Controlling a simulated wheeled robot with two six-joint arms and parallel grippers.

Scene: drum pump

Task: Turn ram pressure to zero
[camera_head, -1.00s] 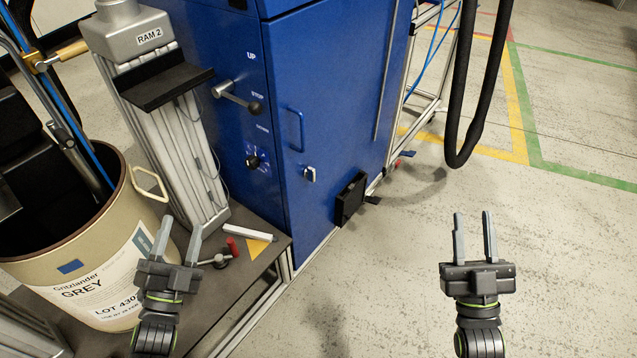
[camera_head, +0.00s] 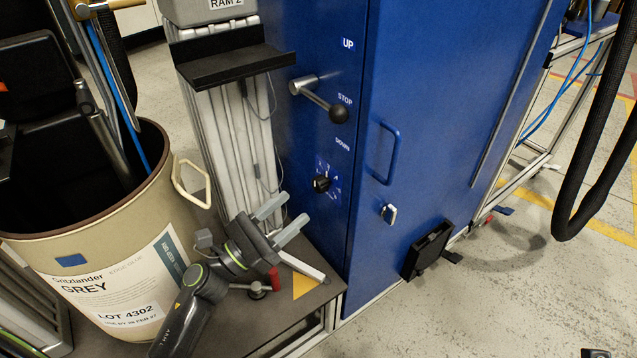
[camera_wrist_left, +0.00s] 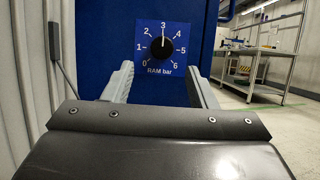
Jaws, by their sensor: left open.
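The ram pressure knob (camera_head: 321,184) is a black dial on the side of the blue cabinet, below the UP/STOP/DOWN lever. In the left wrist view the knob (camera_wrist_left: 162,47) sits on a blue plate marked 0 to 6 and "RAM bar". Its white pointer is up at about 3. My left gripper (camera_head: 281,221) is open and empty, below and left of the knob in the head view. In the left wrist view its two fingers (camera_wrist_left: 160,82) reach toward the plate, either side of the knob and apart from it. Only a small dark part at the lower right edge may be my right arm.
The lever (camera_head: 321,98) with a black ball sticks out above the knob. The beige drum (camera_head: 95,240) stands left, the RAM 2 column (camera_head: 215,130) behind my gripper. A red-handled valve (camera_head: 262,287) lies low near my gripper. Open floor is at right.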

